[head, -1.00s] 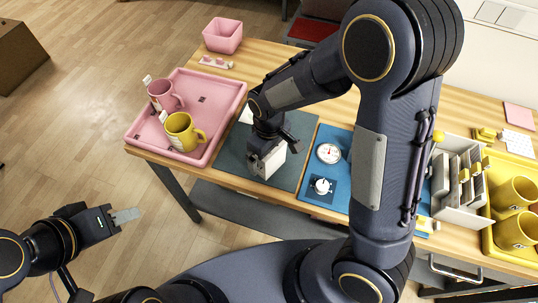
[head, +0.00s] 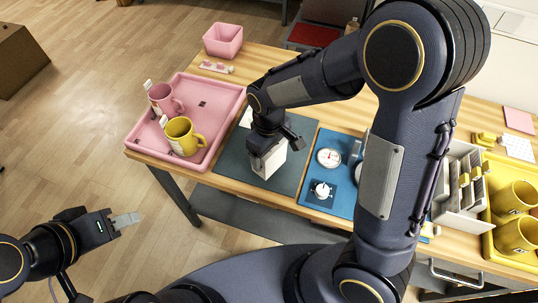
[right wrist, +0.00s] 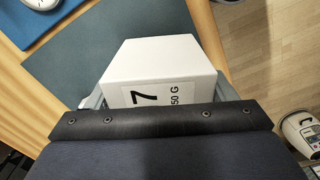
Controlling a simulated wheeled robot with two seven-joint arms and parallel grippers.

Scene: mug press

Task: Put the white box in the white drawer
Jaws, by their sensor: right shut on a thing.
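The white box (head: 269,161) is at the dark green mat (head: 235,160) on the table. My right gripper (head: 268,142) is above it and shut on it. In the right wrist view the white box (right wrist: 158,72) sits between the two fingers, with a label reading "7" and "50 G". I cannot tell whether its underside touches the mat. A pale drawer front with a metal handle (head: 455,274) shows under the table's right part; its inside is not visible. My left gripper (head: 126,219) is off the table at lower left, apart from everything; its jaw gap is unclear.
A pink tray (head: 222,127) with a pink mug (head: 162,98) and a yellow mug (head: 182,136) is left of the mat. A blue mat (head: 335,142) with a dial lies to the right. A white rack (head: 458,215) and yellow mugs (head: 516,235) are further right.

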